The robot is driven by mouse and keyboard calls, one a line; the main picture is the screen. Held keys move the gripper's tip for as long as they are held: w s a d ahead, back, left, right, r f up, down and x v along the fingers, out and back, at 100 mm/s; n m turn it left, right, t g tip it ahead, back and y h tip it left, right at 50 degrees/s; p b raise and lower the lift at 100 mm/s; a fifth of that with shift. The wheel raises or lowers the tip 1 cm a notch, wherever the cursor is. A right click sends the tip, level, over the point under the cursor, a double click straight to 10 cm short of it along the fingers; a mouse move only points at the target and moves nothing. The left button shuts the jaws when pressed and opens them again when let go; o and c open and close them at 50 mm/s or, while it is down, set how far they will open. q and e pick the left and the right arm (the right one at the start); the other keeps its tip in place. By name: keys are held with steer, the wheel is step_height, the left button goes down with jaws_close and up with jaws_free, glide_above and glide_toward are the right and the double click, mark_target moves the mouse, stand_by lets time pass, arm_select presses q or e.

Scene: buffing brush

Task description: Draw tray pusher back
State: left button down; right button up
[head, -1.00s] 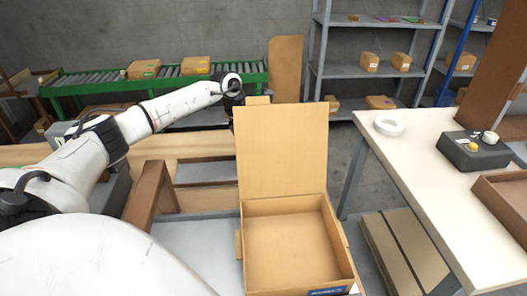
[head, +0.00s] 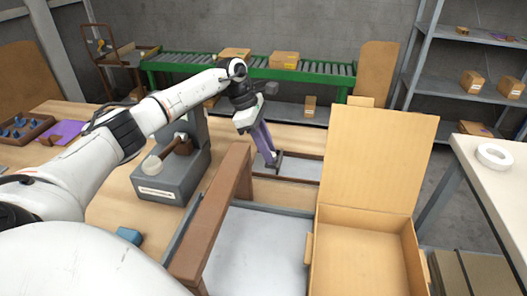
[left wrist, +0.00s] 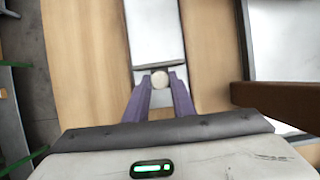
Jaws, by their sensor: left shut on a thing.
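My left gripper (head: 268,150) reaches down over the workbench with its purple fingers at a shallow tray channel (head: 296,168) with a pale floor and brown edging. In the left wrist view the fingers of my left gripper (left wrist: 160,84) stand on both sides of a round, pale knob (left wrist: 160,79), shut on it. The knob appears to be the pusher's handle; a dark bit of the pusher (head: 276,159) shows at the fingertips in the head view. The pale channel floor (left wrist: 153,32) runs away beyond it. My right gripper is out of view.
A brown wooden beam (head: 216,215) stands beside the channel. An open cardboard box (head: 365,262) with its lid raised (head: 380,160) is at right. A grey machine (head: 172,175) stands left of the gripper. A green roller conveyor (head: 200,72) runs behind.

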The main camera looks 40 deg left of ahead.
arm_select(q)
steer(key=shift+s+a, duration=0.1)
steer(key=shift+a, duration=0.15)
steer(key=c, duration=1.7)
jaws_free()
steer(key=shift+o, duration=1.1)
steer(key=v, duration=1)
steer(key=shift+r, duration=0.2)
steer(key=shift+s+a+f, duration=0.1)
steer(key=shift+s+a, duration=0.05)
